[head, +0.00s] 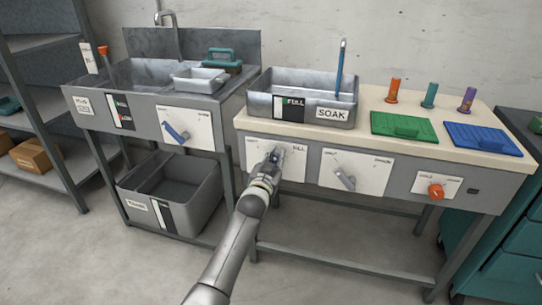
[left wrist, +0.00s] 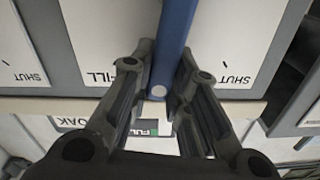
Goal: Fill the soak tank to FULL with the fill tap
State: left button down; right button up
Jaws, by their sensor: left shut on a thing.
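The soak tank (head: 260,103) is a grey metal basin on the cream bench top, with a SOAK label and a gauge strip (head: 288,108) marked FULL. Its water level is hard to tell. The fill tap's white panel (head: 254,153) is on the bench front below the tank. My left gripper (head: 273,159) is at this panel, shut on the tap's blue lever (left wrist: 174,45), which shows between the fingers in the left wrist view (left wrist: 160,105). The gripper hides much of the lever in the head view. My right gripper is not in view.
A second lever panel (head: 355,171) and an orange knob (head: 436,190) sit to the right on the bench front. A sink unit (head: 140,110) with a blue-levered panel (head: 186,128) and a grey bin (head: 172,211) stands left. Green (head: 404,126) and blue (head: 484,138) boards lie on the bench.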

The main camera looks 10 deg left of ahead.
pick_arm(q)
jog(key=shift+d+f+m, duration=0.2)
jog(key=shift+d+m, duration=0.35)
jog(key=shift+m, duration=0.35)
jog(key=c, duration=1.4)
grip_release()
jog(key=shift+o, duration=0.2)
jog(key=s, duration=1.2)
jog(key=shift+a, duration=0.2)
